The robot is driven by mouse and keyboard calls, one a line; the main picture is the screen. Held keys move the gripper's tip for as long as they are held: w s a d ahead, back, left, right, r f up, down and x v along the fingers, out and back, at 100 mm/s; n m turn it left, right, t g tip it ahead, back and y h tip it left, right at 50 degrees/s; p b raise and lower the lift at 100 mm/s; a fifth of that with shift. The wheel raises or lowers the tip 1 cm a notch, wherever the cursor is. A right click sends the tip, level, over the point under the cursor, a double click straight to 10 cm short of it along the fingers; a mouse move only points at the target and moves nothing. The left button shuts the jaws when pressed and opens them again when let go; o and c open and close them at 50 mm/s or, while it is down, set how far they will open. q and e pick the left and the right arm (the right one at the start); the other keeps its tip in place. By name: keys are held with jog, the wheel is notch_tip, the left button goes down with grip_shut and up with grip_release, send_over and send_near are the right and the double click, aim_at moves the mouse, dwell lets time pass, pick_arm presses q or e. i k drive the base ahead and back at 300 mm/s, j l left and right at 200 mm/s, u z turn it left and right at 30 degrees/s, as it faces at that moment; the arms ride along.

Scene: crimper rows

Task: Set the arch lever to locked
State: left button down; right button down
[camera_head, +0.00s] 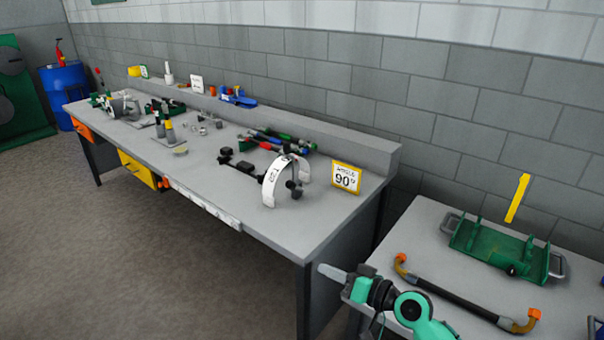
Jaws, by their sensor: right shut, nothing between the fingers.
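A white arch (268,189) with dark markings stands upright near the right end of the long grey bench. A black bar with black blocks (240,168) reaches from it to the left. A dark knob (293,186) shows inside the arch; it may be the lever's end, and I cannot tell its setting. My right gripper (326,270) is shut and empty. It shows in front of the bench's right end, to the lower right of the arch and apart from it. My left gripper is not in view.
On the right-hand table are a bent dark pipe (455,299) with orange ends and a green tray (490,243). The bench's front right corner is clear.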

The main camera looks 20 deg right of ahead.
aim_at(292, 185)
jog(key=i+l, duration=0.25)
jog(key=i, duration=0.15)
jog(key=i+l, duration=0.25)
jog(key=i, duration=0.15)
jog(key=i+l, duration=0.25)
jog(key=i, duration=0.15)
